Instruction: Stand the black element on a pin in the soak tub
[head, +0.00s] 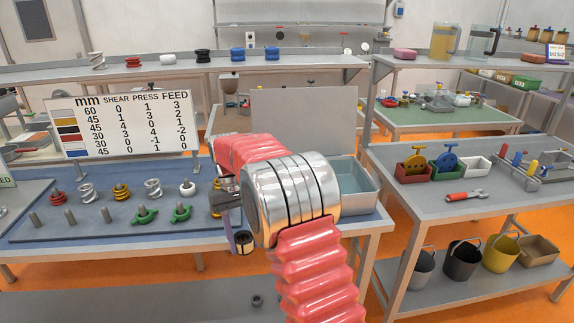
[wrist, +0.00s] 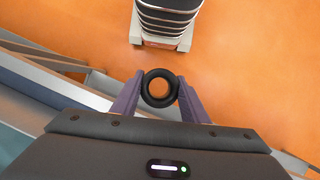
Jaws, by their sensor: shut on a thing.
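The black element (wrist: 147,88) is a dark ring with an open hole. In the wrist view my gripper (wrist: 160,92) is shut on it, one purple finger on each side, and the orange floor shows below. In the head view the black element (head: 244,248) hangs at the tips of my gripper (head: 243,238), in front of the blue bench's front edge. The soak tub (head: 362,207) is a grey-blue open tub at the bench's right end, behind and right of my arm. My arm covers its left part. Its pins cannot be made out.
A board of pins (head: 100,232) with red, silver, yellow and white elements and green winged pieces stands left on the bench. A number sign (head: 120,122) stands behind it. A grey side table (head: 410,178) is at the right.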

